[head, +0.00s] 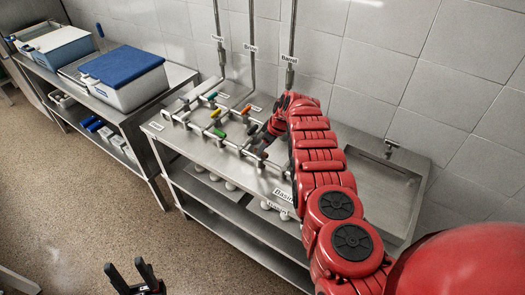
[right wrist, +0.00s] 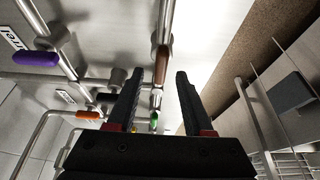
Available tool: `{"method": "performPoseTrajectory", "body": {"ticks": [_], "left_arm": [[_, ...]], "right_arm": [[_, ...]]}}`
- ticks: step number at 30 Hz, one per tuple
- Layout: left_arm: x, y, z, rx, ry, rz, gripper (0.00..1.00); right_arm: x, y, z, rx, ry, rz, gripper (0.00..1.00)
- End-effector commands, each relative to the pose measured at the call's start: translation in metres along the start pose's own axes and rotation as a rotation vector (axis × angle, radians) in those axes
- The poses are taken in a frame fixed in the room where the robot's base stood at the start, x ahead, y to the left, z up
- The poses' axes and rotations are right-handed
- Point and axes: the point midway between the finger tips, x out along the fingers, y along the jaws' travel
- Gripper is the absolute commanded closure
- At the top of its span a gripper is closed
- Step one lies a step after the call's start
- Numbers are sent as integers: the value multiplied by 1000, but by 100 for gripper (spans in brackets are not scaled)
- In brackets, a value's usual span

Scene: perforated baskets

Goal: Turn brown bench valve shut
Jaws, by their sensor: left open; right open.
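The brown valve handle (right wrist: 161,62) shows in the right wrist view, on a metal pipe above the bench. My right gripper (right wrist: 159,72) is open, with its fingertips on either side of the handle's lower end in the picture. I cannot tell whether either finger touches it. In the head view my red right arm reaches over the bench to its pipes, and the right gripper (head: 264,134) is partly hidden among them. My left gripper (head: 146,273) is open and empty, low over the floor at the bottom.
Other coloured handles stand close by: a purple one (right wrist: 36,59), a black one (right wrist: 107,98), an orange one (right wrist: 90,116) and a green one (right wrist: 154,120). The sink (head: 377,190) is right of my arm.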

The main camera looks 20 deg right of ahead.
Motion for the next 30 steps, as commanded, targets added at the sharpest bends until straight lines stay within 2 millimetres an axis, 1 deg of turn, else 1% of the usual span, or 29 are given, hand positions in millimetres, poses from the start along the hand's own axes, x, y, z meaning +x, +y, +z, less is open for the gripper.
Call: {"method": "performPoseTrajectory", "body": {"ticks": [1, 4, 9, 17, 18, 20, 21, 25, 26, 30], "left_arm": [[-13, 1, 2, 0, 0, 0, 50], [-18, 1, 3, 0, 0, 0, 50], [-22, 1, 4, 0, 0, 0, 50], [-21, 1, 4, 0, 0, 0, 50], [-21, 1, 3, 0, 0, 0, 50], [-21, 1, 4, 0, 0, 0, 50], [-21, 1, 4, 0, 0, 0, 50], [-21, 1, 4, 0, 0, 0, 50], [-21, 1, 4, 0, 0, 0, 50], [-21, 1, 4, 0, 0, 0, 50]], "right_arm": [[11, 1, 4, -1, 0, 0, 49], [16, 0, 2, -2, 0, 0, 49], [19, -1, 1, -1, 0, -2, 49], [18, -1, 0, 0, 0, -2, 49], [18, -1, 0, -1, 0, -2, 56], [18, -1, 0, -1, 0, -2, 67], [18, -1, 0, -1, 0, -2, 74], [18, -1, 0, -1, 0, -2, 97], [18, -1, 0, -1, 0, -2, 100], [18, -1, 0, 0, 0, -2, 100]]}}
